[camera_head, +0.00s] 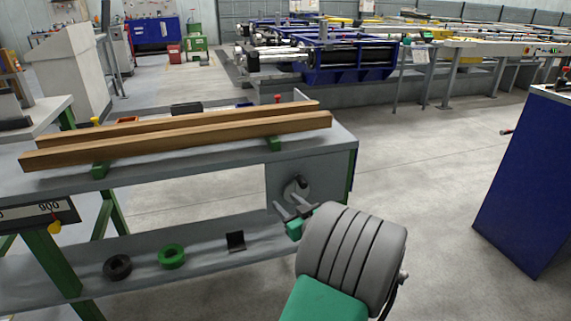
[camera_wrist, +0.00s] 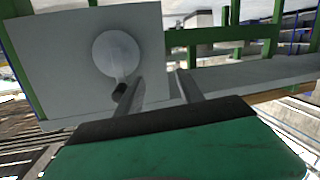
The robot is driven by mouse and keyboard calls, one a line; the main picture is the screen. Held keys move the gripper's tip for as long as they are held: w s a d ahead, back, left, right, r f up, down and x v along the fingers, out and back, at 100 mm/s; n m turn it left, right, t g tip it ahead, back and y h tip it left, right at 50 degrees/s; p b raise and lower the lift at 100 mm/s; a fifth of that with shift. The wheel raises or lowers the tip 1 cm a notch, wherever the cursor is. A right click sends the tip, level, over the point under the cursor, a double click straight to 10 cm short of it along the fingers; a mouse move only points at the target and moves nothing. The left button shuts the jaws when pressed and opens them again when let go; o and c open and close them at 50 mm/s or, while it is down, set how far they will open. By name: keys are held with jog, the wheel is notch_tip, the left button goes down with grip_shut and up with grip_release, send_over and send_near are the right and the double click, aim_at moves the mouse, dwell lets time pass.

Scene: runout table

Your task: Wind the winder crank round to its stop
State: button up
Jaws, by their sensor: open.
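The winder crank (camera_head: 297,188) sits on a grey plate (camera_head: 278,176) at the right end of the workbench. In the wrist view the crank's round pale hub (camera_wrist: 117,54) shows on the plate, with a short arm down to a dark handle (camera_wrist: 120,90). My gripper (camera_head: 285,200) is open in front of the plate, close to the crank. In the wrist view my gripper's two fingers (camera_wrist: 160,75) are apart with nothing seen between them. The handle lies beside the left finger, on its outer side. I cannot tell whether they touch.
The lower shelf (camera_head: 205,248) holds a black ring (camera_head: 117,267), a green ring (camera_head: 171,256) and a dark bracket (camera_head: 236,241). A blue cabinet (camera_head: 525,180) stands at right. The floor between is clear.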

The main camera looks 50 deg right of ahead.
aim_at(304, 186)
jog(key=s+d+h, duration=0.1)
jog(key=s+d+r+m+h, duration=0.1)
jog(key=d, duration=0.1)
jog(key=s+d+r+h, duration=0.1)
jog(key=s, duration=0.1)
jog(key=shift+d+m, duration=0.3)
jog(key=shift+d, duration=0.1)
jog(key=shift+w+d+r, duration=0.1)
jog(key=shift+d, duration=0.25)
jog(key=x, duration=0.7)
jog(key=shift+r, duration=0.1)
jog(key=shift+c, duration=0.6)
grip_shut()
